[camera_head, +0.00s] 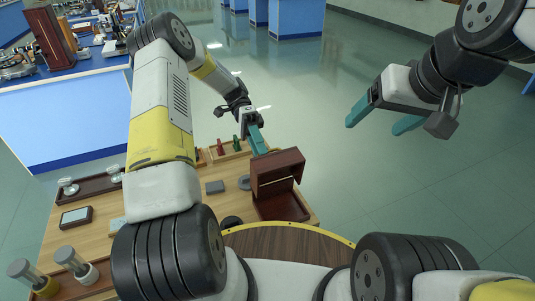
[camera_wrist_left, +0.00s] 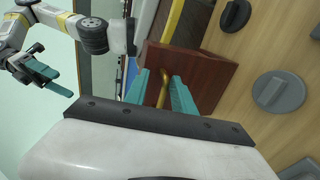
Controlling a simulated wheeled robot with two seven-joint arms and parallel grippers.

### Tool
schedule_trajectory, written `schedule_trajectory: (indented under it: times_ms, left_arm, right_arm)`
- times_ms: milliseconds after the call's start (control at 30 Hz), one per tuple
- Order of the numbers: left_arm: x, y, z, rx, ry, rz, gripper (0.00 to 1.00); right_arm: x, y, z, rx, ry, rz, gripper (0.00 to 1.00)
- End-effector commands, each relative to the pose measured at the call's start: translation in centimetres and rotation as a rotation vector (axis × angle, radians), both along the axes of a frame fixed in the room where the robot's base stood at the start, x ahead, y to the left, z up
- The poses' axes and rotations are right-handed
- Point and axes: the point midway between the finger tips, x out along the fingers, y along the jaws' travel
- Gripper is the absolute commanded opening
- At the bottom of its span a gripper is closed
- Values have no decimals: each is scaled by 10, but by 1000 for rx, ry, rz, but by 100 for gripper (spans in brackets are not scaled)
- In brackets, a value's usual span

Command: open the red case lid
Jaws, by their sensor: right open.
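The red-brown case (camera_head: 282,208) stands at the right end of the wooden bench. Its lid (camera_head: 278,165) appears raised at an angle above the body. My left gripper (camera_head: 258,141) is at the lid's far upper edge. In the left wrist view, the lid's reddish panel (camera_wrist_left: 205,77) fills the middle, with a brass handle (camera_wrist_left: 164,90) between my left gripper's two teal fingers (camera_wrist_left: 161,85). The fingers look apart, with gaps beside the handle; contact is unclear. My right gripper (camera_head: 379,119) is open and empty, over the floor at the right.
The bench (camera_head: 208,205) also holds a grey block (camera_head: 215,187), a dark tray (camera_head: 97,187) and a small framed panel (camera_head: 76,217). Two grey-topped cylinders stand at the front left. The floor right of the bench is clear.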

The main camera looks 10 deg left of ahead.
Motion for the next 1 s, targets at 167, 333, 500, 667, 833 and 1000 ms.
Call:
schedule_trajectory:
  times_ms: [167, 333, 500, 667, 833, 1000]
  left_arm:
    - [-39, -8, 5, 0, 2, -1, 31]
    - [-72, -15, 8, -1, 2, -1, 31]
    - [-92, -20, 10, -1, 3, -1, 31]
    - [-99, -21, 10, -1, 1, 0, 31]
    - [-99, -21, 9, -1, 0, 0, 31]
    - [-99, -21, 9, 0, 0, 0, 31]
  right_arm:
    - [0, 0, 0, 0, 0, 0, 77]
    - [0, 0, 0, 0, 0, 0, 77]
    - [0, 0, 0, 0, 0, 0, 77]
    - [0, 0, 0, 0, 0, 0, 77]
    - [0, 0, 0, 0, 0, 0, 77]
    - [0, 0, 0, 0, 0, 0, 77]
